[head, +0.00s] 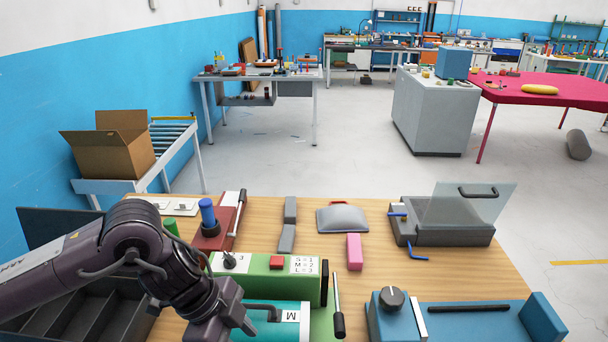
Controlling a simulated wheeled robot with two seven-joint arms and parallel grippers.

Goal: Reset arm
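My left arm comes in from the left and bends down over the wooden workbench (375,268). My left gripper (240,322) is low at the bottom of the view, beside a teal block marked M (285,320) and its dark handle. Its fingertips are partly hidden, so I cannot tell whether it is open or shut, or whether it touches the handle. My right gripper is not in view.
Around the gripper stand a green machine (240,287) with a lever (337,310), a dark compartment tray (85,310) and a blue device with a knob (393,318). Behind are a grey pouch (342,218), a pink block (354,252) and a lidded box (450,237). Bare wood lies right of centre.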

